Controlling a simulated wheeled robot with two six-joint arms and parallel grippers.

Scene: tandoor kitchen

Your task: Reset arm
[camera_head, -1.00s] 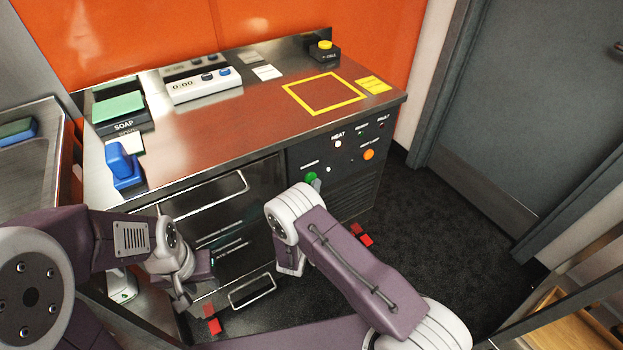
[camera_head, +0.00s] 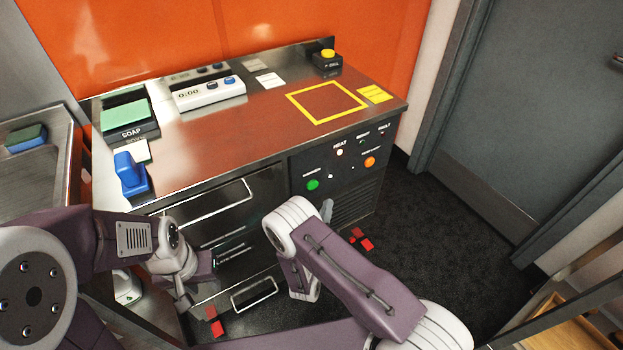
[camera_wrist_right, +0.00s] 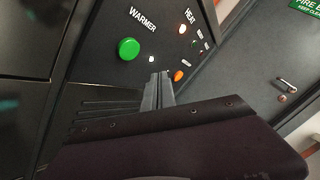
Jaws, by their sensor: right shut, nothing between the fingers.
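My right gripper (camera_head: 327,208) is shut and empty. In the head view its grey fingers show beyond my right wrist, in front of the cabinet's control panel, below and right of the green button (camera_head: 313,185). In the right wrist view the shut fingers (camera_wrist_right: 160,88) point up at the panel, between the green WARMER button (camera_wrist_right: 128,48) and the orange button (camera_wrist_right: 178,77). I see no contact with the panel. My left gripper (camera_head: 183,300) hangs low at the left, in front of the drawers; its fingers are small and unclear.
The steel counter (camera_head: 230,135) holds a soap box (camera_head: 126,120), a timer (camera_head: 208,93), a blue-handled object (camera_head: 131,175) and a yellow button (camera_head: 327,56). Drawers with bar handles (camera_head: 253,292) face me.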

